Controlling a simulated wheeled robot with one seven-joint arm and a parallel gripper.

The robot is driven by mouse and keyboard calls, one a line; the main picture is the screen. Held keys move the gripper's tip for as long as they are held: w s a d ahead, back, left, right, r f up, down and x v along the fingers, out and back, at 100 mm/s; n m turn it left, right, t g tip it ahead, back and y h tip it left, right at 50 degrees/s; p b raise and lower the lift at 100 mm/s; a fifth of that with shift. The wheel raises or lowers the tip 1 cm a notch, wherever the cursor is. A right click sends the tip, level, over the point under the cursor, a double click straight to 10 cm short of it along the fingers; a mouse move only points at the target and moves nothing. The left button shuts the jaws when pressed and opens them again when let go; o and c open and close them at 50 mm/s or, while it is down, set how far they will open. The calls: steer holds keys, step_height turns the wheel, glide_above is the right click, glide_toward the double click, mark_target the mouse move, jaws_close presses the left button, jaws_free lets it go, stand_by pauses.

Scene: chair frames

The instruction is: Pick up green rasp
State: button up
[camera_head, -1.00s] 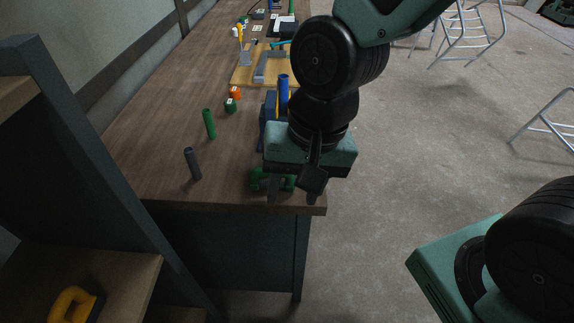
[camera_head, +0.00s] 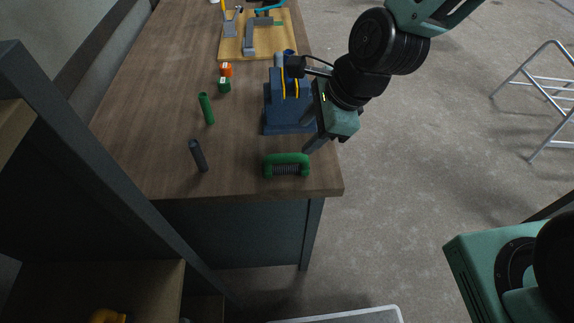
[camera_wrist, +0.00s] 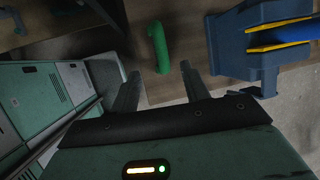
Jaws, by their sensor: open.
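The green rasp (camera_head: 287,160), a green handle over a dark ridged underside, lies near the front right corner of the wooden bench. In the wrist view its green handle (camera_wrist: 159,48) shows beyond and between my fingers. My gripper (camera_head: 307,138) is open, above and slightly right of the rasp, tilted with its fingers pointing down and left. In the wrist view my gripper (camera_wrist: 160,71) has clear space between its fingertips. The rasp is not between the jaws. Its underside is hard to see there.
A blue vise (camera_head: 287,100) stands just behind the rasp, close to my gripper; it is at the right in the wrist view (camera_wrist: 240,45). A shelf frame (camera_head: 75,150) borders the left.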

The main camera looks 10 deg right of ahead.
mark_target(285, 156)
steer(key=x, duration=0.7)
steer(key=shift+p+x, duration=0.75)
steer(key=shift+x, duration=2)
steer(key=shift+w+a+r, duration=0.1)
steer(key=shift+r, duration=0.05)
jaws_close()
